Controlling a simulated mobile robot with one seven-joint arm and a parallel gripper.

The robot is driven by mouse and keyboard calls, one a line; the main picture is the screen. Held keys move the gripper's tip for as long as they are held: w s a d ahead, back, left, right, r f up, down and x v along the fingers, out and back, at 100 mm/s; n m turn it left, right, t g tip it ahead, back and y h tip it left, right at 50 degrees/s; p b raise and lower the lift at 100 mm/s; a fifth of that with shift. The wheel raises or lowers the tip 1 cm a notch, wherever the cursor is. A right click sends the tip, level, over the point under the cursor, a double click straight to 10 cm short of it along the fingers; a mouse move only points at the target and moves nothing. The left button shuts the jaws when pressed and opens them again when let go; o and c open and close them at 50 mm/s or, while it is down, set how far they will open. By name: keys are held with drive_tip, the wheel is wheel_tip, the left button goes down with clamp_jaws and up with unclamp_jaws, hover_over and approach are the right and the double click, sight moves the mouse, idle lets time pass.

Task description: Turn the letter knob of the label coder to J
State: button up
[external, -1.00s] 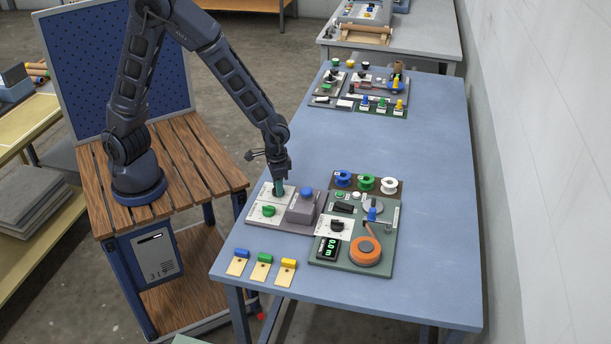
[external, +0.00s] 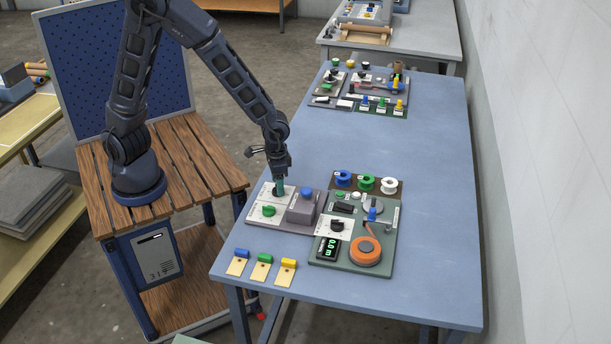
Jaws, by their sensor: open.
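What looks like the label coder is a unit at the table's near left, with a white dial plate (external: 259,221) and a grey block with a blue button (external: 306,193). A green knob (external: 268,210) sits on the front part of the plate. A second, dark knob (external: 277,194) is at the back of the plate, mostly hidden by my gripper. My gripper (external: 279,188) points straight down right over this back knob with its jaws open. Whether the fingers touch the knob cannot be told. The dial letters are too small to read.
Right of the coder stands a green panel (external: 345,262) with a black knob, a green display and an orange roll. Blue, green and white spools (external: 366,183) are behind it. Several coloured tags (external: 262,268) lie in front. The middle of the blue table (external: 400,145) is clear.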

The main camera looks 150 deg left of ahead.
wheel_tip(320, 180, up, 10)
drive_tip(key=shift+f, duration=0.2)
idle(0.4)
drive_tip(key=w+d+r+m+t, duration=0.1)
drive_tip(key=d+r+m, duration=0.1)
drive_tip(key=d+r, duration=0.35)
drive_tip(key=w+d+r+m+t, duration=0.1)
drive_tip(key=w+d+r+m, duration=0.15)
drive_tip(key=d, duration=0.65)
drive_tip(key=w+d+r+m, duration=0.1)
drive_tip(key=d+r+m, duration=0.2)
drive_tip(key=d+r, duration=0.35)
drive_tip(key=s+d+r+m+t, duration=0.1)
drive_tip(key=s+d+r+m, duration=0.1)
drive_tip(key=d, duration=0.4)
drive_tip(key=s+d+r+m, duration=0.2)
drive_tip(key=s+d+m, duration=0.1)
drive_tip(key=s+d, duration=0.2)
drive_tip(key=s+d+r+m+t, duration=0.1)
drive_tip(key=s+d, duration=0.3)
drive_tip(key=d, duration=0.4)
drive_tip(key=shift+d+r+m+t, duration=0.15)
drive_tip(key=shift+r+m+t, duration=0.15)
drive_tip(key=shift+r+m, duration=0.35)
drive_tip(key=shift+f, duration=0.15)
